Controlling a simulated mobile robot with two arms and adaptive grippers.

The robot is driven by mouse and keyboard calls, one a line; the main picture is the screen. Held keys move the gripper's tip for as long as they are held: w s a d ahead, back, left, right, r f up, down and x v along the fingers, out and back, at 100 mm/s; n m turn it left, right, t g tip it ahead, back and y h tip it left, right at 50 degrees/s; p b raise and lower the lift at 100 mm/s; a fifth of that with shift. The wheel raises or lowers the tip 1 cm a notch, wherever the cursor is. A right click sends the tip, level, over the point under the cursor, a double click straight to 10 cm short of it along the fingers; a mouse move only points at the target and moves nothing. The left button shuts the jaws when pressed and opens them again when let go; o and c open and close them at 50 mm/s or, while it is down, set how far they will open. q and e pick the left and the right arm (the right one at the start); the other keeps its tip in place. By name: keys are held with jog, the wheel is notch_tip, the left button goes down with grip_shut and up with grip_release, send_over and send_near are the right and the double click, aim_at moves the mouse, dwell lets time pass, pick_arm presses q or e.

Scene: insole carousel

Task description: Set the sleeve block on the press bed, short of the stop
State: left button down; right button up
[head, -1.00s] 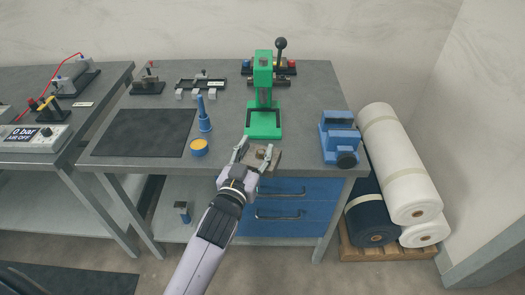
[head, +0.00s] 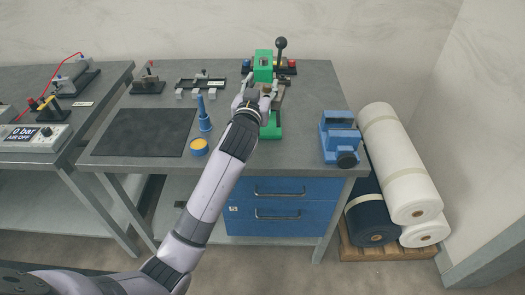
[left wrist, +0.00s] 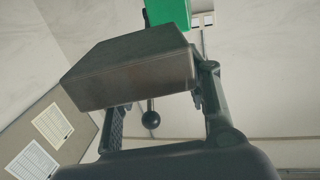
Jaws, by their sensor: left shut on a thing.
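My left gripper (head: 260,88) is shut on the sleeve block, a grey-brown block that fills much of the left wrist view (left wrist: 130,72). In the head view the hand mostly hides the block. The hand is in front of the green press (head: 263,66), over or near its bed (head: 272,131), whose lower front shows below the hand. I cannot tell whether the block touches the bed. The stop is hidden. The black ball-ended lever (head: 281,43) stands behind the press and also shows in the left wrist view (left wrist: 151,120). My right gripper is out of view.
A blue vise-like fixture (head: 340,138) stands at the bench's right front. A blue spindle (head: 204,115) and a yellow-topped blue cup (head: 199,147) stand left of the press. A dark mat (head: 145,132) lies further left.

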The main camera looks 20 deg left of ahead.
pick_arm(q)
jog(key=shift+r, duration=0.2)
notch_tip(320, 180, down, 15)
jog(key=shift+f+b, duration=0.1)
jog(key=shift+b, duration=0.75)
jog(key=shift+f+b, duration=0.7)
jog(key=shift+f, duration=1.5)
jog(key=c, duration=1.3)
grip_release()
jog(key=shift+s+f, duration=0.1)
jog(key=shift+f, duration=0.2)
jog(key=o, duration=0.4)
jog(key=shift+o, duration=0.2)
jog(key=s+d+b, duration=0.1)
jog(key=s+b, duration=0.1)
jog(key=s, duration=1.5)
jog(key=shift+s+d+r, duration=0.2)
